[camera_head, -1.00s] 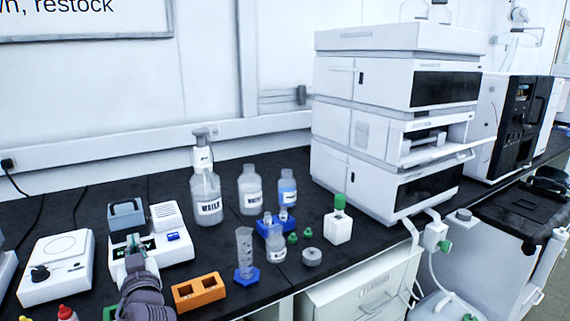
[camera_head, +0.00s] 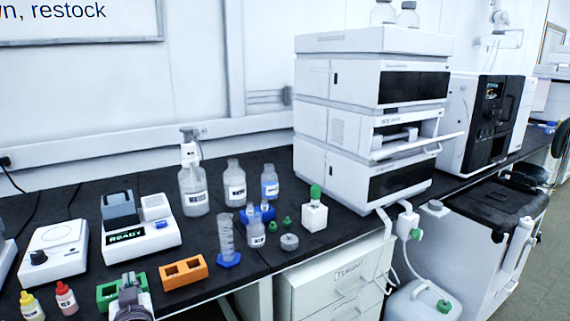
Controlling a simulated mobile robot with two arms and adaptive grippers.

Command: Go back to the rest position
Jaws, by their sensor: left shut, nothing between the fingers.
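My left gripper (camera_head: 129,283) is at the bottom left of the head view, low in the picture. It is shut and holds nothing. It is in front of the green rack (camera_head: 108,293) and partly hides it. The orange rack (camera_head: 184,272) lies to its right. Behind it stands a white device (camera_head: 150,238) with a grey lid and a display that reads READY. My right gripper is not in view.
Water bottles (camera_head: 194,190), a graduated cylinder (camera_head: 227,240) and small vials stand mid-bench. The stacked chromatograph (camera_head: 340,130) is to their right. Red (camera_head: 66,298) and yellow (camera_head: 32,306) dropper bottles are at the lower left. Below the bench are drawers (camera_head: 345,285) and a jug (camera_head: 424,302).

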